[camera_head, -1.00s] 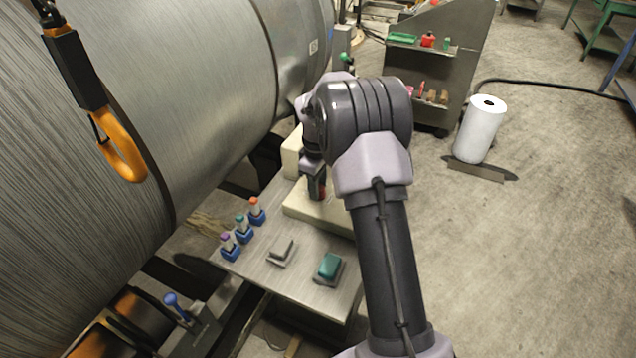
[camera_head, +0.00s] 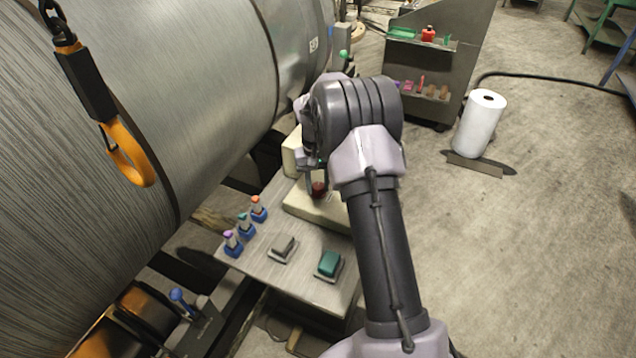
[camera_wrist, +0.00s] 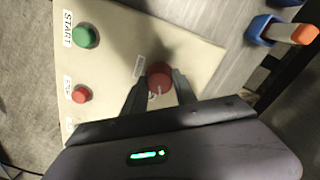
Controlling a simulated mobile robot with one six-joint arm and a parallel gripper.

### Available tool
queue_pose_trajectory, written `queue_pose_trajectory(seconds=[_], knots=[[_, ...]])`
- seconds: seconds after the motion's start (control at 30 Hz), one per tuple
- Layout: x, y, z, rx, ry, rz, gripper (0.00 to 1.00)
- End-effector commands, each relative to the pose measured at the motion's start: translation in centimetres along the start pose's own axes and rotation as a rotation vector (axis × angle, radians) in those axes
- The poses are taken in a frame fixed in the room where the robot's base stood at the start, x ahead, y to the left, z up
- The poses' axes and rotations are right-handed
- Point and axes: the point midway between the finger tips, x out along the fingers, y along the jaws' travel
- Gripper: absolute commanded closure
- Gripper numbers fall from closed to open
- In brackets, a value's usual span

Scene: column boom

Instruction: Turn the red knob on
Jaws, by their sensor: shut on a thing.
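The red knob (camera_wrist: 160,77) sits on a cream control box (camera_wrist: 200,45) in the wrist view. My gripper (camera_wrist: 157,88) is shut on it, with one dark finger on each side. In the head view the red knob (camera_head: 319,188) shows below my wrist on the cream box (camera_head: 325,212), and my arm hides part of the box. The knob's pointer and turned angle are hard to make out.
A green START button (camera_wrist: 85,36) and a smaller red button (camera_wrist: 81,94) are on the same box. Several blue-based holders (camera_head: 246,230) and a green block (camera_head: 330,264) stand on the metal table (camera_head: 300,285). A large metal cylinder (camera_head: 200,90) lies to the left.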

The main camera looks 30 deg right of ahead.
Motion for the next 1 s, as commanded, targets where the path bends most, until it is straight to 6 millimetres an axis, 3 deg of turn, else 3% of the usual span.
queue_pose_trajectory(seconds=[0.5, 1.0], knots=[[-0.08, 0.06, -0.13, 0.337, -0.009, 0.000, 1.00], [-0.08, 0.06, -0.11, 0.414, -0.013, 0.000, 1.00]])
